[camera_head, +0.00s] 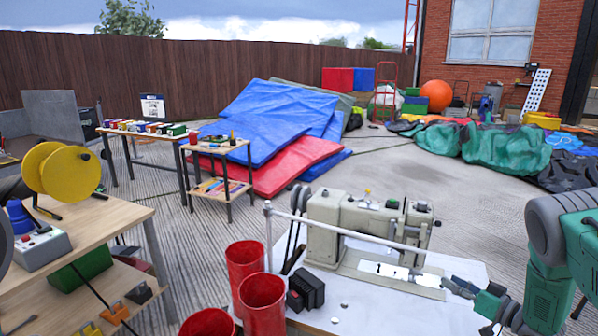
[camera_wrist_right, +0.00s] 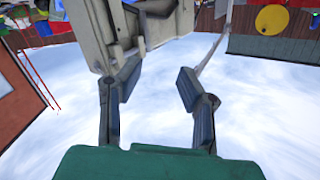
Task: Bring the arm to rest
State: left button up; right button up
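My right arm comes in from the right edge in the head view. Its gripper (camera_head: 472,291) is at the right side of the white table (camera_head: 420,315), by the right end of the beige sewing machine (camera_head: 355,225). In the right wrist view my right gripper (camera_wrist_right: 160,80) has its two dark fingers spread apart, with nothing between the tips. Part of the sewing machine (camera_wrist_right: 97,32) shows beyond the left finger there; I cannot tell whether they touch. My left gripper is not in view.
Red cups (camera_head: 263,300) and a black block (camera_head: 306,289) stand near the table's front left. A metal rod (camera_head: 345,232) runs in front of the machine. A wooden workbench (camera_head: 120,225) with a yellow reel (camera_head: 70,172) is at left. Open paving (camera_head: 430,200) lies behind.

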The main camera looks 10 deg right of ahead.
jog(key=s+a+f+m+g+h+p, duration=0.1)
jog(key=s+a+f+g+h+p, duration=0.1)
jog(key=s+a+f+g, duration=0.5)
jog(key=s+a+f+m+h+p, duration=0.1)
jog(key=s+a+h+p, duration=0.1)
jog(key=s+a, duration=0.65)
jog(key=s+a+r+n+g, duration=0.1)
jog(key=s+a+g, duration=0.2)
jog(key=s, duration=0.4)
jog(key=s+a+r+n+g+p, duration=0.1)
jog(key=s+a+g, duration=0.1)
jog(key=s+a, duration=0.2)
jog(key=s+a+r+g+h+p, duration=0.1)
jog(key=s+a+g, duration=0.2)
jog(key=s, duration=0.6)
jog(key=shift+s+a+r+n+g, duration=0.2)
jog(key=shift+s+a+n+g, duration=0.1)
jog(key=shift+s+a+n, duration=0.15)
